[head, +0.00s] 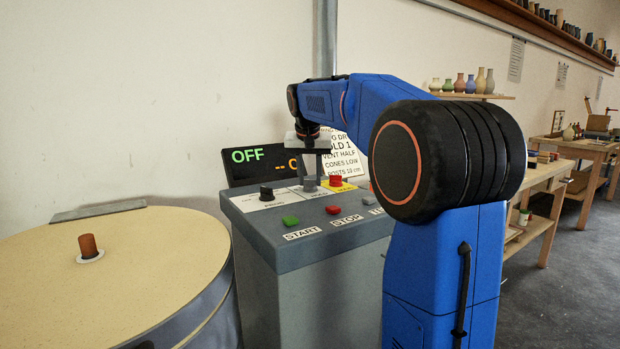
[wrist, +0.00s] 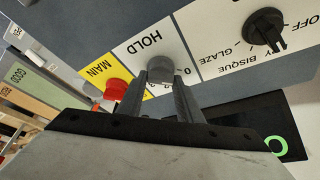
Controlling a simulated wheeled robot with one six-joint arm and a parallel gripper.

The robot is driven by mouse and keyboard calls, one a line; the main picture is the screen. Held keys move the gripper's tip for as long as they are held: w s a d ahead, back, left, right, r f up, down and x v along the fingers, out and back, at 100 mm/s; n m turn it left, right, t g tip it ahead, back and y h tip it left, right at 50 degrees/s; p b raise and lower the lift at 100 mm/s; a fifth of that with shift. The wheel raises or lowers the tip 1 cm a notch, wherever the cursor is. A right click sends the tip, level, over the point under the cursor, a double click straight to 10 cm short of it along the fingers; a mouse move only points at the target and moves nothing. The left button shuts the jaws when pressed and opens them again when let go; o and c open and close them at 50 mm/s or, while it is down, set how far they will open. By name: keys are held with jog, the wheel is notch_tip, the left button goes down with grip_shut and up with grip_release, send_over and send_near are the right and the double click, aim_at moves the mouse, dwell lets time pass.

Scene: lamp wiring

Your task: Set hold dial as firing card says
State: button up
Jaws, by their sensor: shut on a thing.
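The hold dial (wrist: 161,68) is a grey knob on a white plate marked HOLD in the wrist view. A 0 shows beside it, and other scale numbers are partly hidden behind my fingers. My gripper (wrist: 161,82) is shut on the dial, one finger at each side. In the head view my gripper (head: 309,168) points down at the dial (head: 309,185) on the grey control panel (head: 262,225). The dial's pointer cannot be made out.
A black selector dial (wrist: 264,30) marked OFF, BISQUE and GLAZE and a red MAIN knob (wrist: 116,89) flank the hold dial. Green START (head: 290,220) and red STOP (head: 332,210) buttons sit in front. The display (head: 250,158) reads OFF. A round kiln lid (head: 140,255) is at left.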

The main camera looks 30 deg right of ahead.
jog(key=shift+m, duration=0.4)
jog(key=m+h, duration=0.1)
jog(key=m, duration=0.1)
jog(key=shift+w+m+g, duration=0.15)
jog(key=shift+m+g, duration=0.15)
jog(key=shift+g, duration=0.1)
jog(key=shift+m+g+h, duration=0.3)
jog(key=shift+m+g, duration=0.2)
jog(key=shift+m, duration=1.1)
jog(key=o, duration=1)
jog(key=shift+o, duration=0.2)
jog(key=shift+r, duration=0.15)
jog(key=v, duration=1.7)
jog(key=shift+w+a, duration=0.15)
